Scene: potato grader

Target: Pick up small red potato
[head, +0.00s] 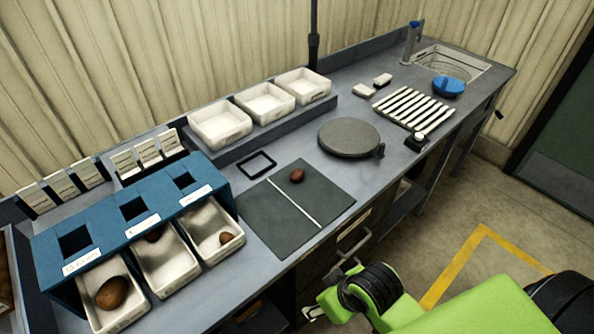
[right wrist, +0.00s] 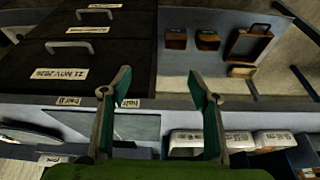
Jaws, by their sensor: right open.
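A small red potato (head: 297,175) lies on the dark grey mat (head: 270,215), near its back edge and beside the white line. My right gripper (right wrist: 160,85) is open in the right wrist view, its two fingers wide apart with nothing between them. In the head view my green right arm comes in at the bottom right, low in front of the bench and well away from the potato. The potato cannot be made out in the right wrist view. My left gripper is not in view.
A blue grader box (head: 130,212) stands at left, with metal trays holding a large brown potato (head: 112,292) and smaller ones. A round grey plate (head: 349,137) and a black frame (head: 256,164) flank the mat. White bins (head: 220,124) stand behind. Drawer handles (right wrist: 70,47) face my wrist.

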